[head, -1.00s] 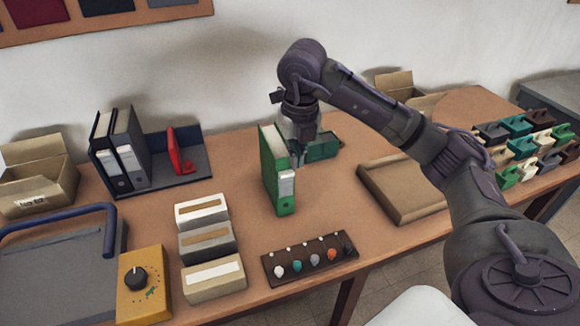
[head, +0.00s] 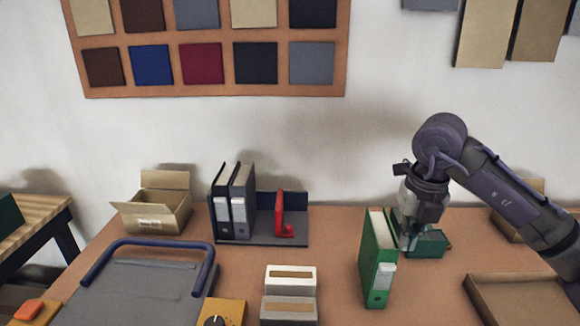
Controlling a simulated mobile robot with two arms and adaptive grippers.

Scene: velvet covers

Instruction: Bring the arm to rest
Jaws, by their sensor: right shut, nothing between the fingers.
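My right arm comes in from the right edge. My right gripper (head: 409,240) points down just behind and to the right of the green binder (head: 378,258), and its fingers are shut with nothing between them. The green binder stands upright on the table (head: 338,243), with a white label on its spine. A dark green box (head: 428,246) sits behind the gripper, partly hidden by it. I cannot tell whether the gripper touches the binder or the box. My left gripper is out of view.
A dark holder (head: 262,241) with two dark binders (head: 232,203) and a red piece (head: 280,214) stands at the back. An open cardboard box (head: 152,216) is left of it. A brown tray (head: 480,291) lies at right. Grey and white boxes (head: 290,280) stand in front.

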